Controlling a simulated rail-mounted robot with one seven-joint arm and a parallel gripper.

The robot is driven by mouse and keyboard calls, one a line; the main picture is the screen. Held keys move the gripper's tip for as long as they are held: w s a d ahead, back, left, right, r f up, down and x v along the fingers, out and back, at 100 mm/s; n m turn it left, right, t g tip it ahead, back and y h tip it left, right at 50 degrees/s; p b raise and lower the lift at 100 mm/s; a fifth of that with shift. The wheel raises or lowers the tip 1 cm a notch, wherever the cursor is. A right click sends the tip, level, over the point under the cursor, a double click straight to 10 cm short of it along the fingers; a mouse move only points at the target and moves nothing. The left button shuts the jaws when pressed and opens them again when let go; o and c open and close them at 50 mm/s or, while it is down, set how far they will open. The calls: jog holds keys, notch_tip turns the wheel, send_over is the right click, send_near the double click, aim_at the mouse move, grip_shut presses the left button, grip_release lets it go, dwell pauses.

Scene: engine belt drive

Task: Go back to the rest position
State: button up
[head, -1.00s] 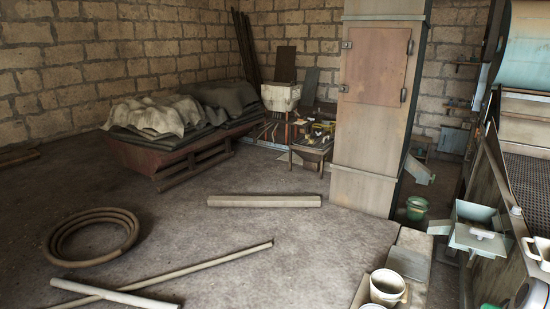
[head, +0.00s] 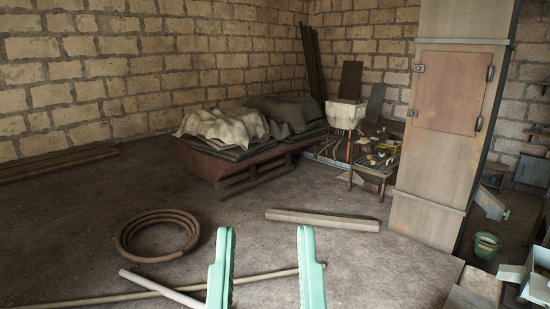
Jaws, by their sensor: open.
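My gripper (head: 266,235) shows at the bottom centre of the head view. The rest of my arm is out of the picture.
A coiled hose (head: 157,236) and long pipes (head: 160,290) lie on the floor at left. A beam (head: 322,220) lies beyond my gripper. A cloth-covered pallet (head: 250,165) stands at the back, a tall metal cabinet (head: 440,170) and a green bucket (head: 486,246) at right.

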notch_tip(320, 180, up, 15)
jog(key=p, duration=1)
jog(key=shift+w, duration=0.15)
